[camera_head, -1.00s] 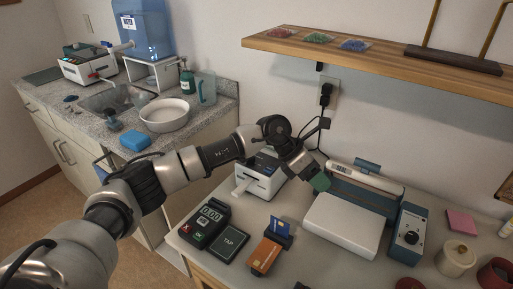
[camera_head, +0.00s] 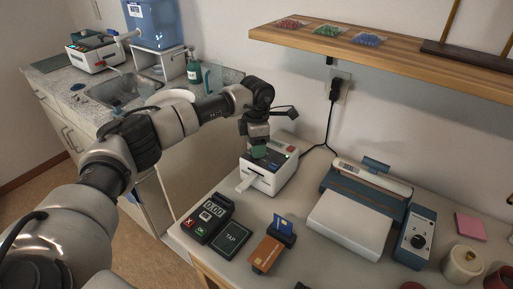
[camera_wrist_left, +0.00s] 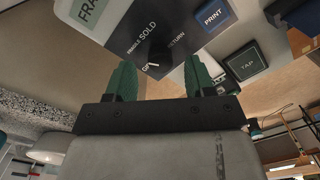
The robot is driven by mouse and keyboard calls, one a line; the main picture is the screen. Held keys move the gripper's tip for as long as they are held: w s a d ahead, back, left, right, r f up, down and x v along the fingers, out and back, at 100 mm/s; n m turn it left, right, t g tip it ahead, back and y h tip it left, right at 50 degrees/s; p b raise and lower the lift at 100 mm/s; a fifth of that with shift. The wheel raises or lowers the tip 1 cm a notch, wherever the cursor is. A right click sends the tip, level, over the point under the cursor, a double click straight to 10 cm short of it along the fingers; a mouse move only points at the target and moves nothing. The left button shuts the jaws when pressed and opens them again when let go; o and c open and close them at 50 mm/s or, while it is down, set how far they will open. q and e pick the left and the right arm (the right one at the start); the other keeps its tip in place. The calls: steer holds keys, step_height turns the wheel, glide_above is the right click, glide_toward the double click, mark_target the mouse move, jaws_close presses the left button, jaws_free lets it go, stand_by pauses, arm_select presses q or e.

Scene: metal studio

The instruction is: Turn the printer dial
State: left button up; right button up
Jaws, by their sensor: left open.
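The printer (camera_head: 262,181) is a white box with a dark top panel on the table, a paper strip coming out of its front. In the left wrist view its dark panel (camera_wrist_left: 128,36) shows the dial (camera_wrist_left: 158,55), a small black knob among the words FRAGILE, SOLD, RETURN and a partly covered GIFT. A pale-green display reads FRA, cut off by the frame. My left gripper (camera_head: 259,152), with green fingers, is over the printer's top. In the left wrist view it (camera_wrist_left: 157,75) is open, its fingers on either side of the dial; contact cannot be told.
A card terminal (camera_head: 207,217), a TAP pad (camera_head: 231,238) and a card holder (camera_head: 268,252) stand in front. A white-and-blue sealer (camera_head: 350,222) and a blue box with a knob (camera_head: 416,238) are to the right.

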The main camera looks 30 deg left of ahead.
arm_select(q)
steer(key=shift+f, duration=1)
steer(key=shift+c, duration=0.2)
steer(key=c, duration=0.9)
steer(key=shift+n, duration=0.3)
steer(key=n+p, duration=0.1)
steer(key=n, duration=0.4)
steer(key=shift+r+n, duration=0.1)
steer(key=shift+n, duration=0.2)
steer(key=n+p, duration=0.1)
steer(key=n, duration=0.4)
steer(key=shift+w+a+n+p, duration=0.1)
steer(key=shift+n+p, duration=0.2)
steer(key=shift+p, duration=0.05)
